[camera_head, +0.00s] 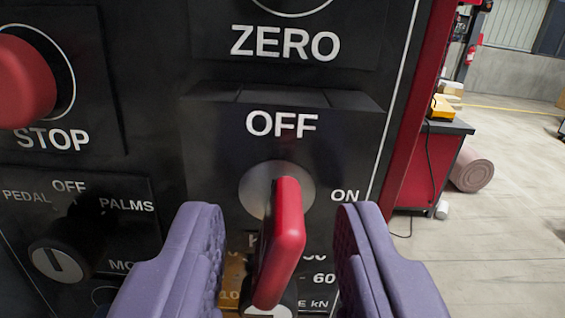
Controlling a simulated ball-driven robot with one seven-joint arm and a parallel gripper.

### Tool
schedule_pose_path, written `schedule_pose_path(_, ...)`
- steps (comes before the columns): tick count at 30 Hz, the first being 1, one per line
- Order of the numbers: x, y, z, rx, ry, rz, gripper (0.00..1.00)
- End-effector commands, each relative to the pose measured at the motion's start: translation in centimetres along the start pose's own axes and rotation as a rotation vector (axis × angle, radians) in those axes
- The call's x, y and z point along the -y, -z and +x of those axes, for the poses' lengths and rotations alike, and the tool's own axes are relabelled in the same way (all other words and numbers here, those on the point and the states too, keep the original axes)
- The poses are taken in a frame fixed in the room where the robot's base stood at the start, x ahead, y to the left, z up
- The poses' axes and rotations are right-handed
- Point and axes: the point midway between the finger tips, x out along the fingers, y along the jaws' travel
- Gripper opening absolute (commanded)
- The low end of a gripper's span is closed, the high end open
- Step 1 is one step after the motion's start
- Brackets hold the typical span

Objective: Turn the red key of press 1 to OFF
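The red key (280,245) sticks out of a round silver lock (252,190) on the black control panel (218,150). White OFF lettering is above the lock and ON is to its right. The key's flat head stands nearly upright in the picture, leaning slightly. My gripper (282,240) has purple padded fingers, one on each side of the key. It is open, with visible gaps between each finger and the key. Lettering below the lock is partly hidden by the key and fingers.
A red STOP button (22,82) juts out at the upper left. A black selector knob (62,258) marked PEDAL, OFF and PALMS is at the lower left. ZERO lettering is above. At the right are a red cabinet (425,172), a rolled pink mat (471,170) and open floor.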

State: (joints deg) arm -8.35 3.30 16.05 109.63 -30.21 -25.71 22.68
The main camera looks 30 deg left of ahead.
Motion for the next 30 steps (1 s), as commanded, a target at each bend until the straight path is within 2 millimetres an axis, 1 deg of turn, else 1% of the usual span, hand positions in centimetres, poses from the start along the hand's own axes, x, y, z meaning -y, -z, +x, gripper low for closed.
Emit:
schedule_pose_path(6,0.0,0.0,0.0,0.000,0.000,0.001,0.38)
schedule_pose_path(9,0.0,0.1,-0.4,-0.001,0.000,0.000,0.38)
schedule_pose_path(11,0.0,0.1,-0.9,0.000,0.000,0.000,0.38)
schedule_pose_path(24,0.0,0.2,-6.1,-0.001,0.000,0.000,0.38)
schedule_pose_path(27,0.0,0.1,-6.8,0.000,0.000,0.001,0.38)
schedule_pose_path(30,0.0,0.0,-7.0,0.000,0.000,0.001,0.38)
